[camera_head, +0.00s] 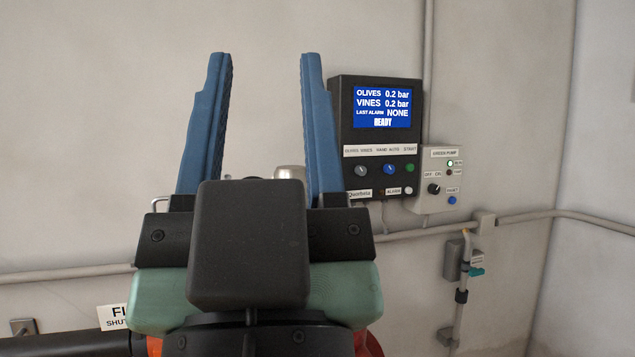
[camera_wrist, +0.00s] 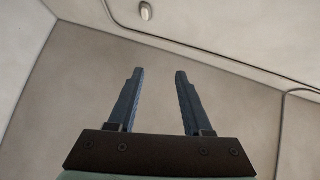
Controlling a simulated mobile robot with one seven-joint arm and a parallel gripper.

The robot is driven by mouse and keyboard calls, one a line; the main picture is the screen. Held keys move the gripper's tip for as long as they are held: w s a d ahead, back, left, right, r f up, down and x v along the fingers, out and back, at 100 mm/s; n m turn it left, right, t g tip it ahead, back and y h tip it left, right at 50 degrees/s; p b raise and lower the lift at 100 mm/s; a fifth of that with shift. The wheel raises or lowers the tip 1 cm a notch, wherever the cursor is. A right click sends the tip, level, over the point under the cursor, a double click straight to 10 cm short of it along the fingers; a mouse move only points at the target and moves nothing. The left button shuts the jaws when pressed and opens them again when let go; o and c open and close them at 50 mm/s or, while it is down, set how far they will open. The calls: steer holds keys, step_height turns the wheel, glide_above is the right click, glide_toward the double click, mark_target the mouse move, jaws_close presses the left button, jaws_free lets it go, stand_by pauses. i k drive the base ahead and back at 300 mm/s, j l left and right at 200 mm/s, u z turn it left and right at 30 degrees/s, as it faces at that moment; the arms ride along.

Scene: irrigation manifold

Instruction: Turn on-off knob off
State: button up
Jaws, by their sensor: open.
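The on-off knob (camera_head: 434,188) is a small black dial on the grey green-pump box (camera_head: 441,208) at the right in the head view. Lettering that seems to read OFF and ON sits above it; its exact pointing is too small to tell.
A dark control panel (camera_head: 344,112) with a blue screen, knobs and buttons hangs left of the pump box, partly behind my right finger. A horizontal pipe (camera_head: 570,214) runs below the boxes. A valve with a teal handle (camera_head: 476,271) is lower right.

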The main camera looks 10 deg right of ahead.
mark_target(435, 189)
steer(key=i+l, duration=0.2)
steer(key=l, duration=0.15)
steer(key=i+l+u, duration=0.15)
steer(key=i+l, duration=0.3)
steer(key=l, duration=0.25)
steer(key=i+l+u, duration=0.1)
steer(key=l, duration=0.3)
steer(key=i+l, duration=0.3)
steer(key=i+l+u, duration=0.15)
steer(key=l, duration=0.3)
steer(key=i+l, duration=0.15)
steer(key=l, duration=0.2)
steer(key=i+l, duration=0.2)
steer(key=l, duration=0.15)
steer(key=i+l, duration=0.15)
steer(key=l, duration=0.2)
steer(key=i+l, duration=0.15)
steer(key=l, duration=0.2)
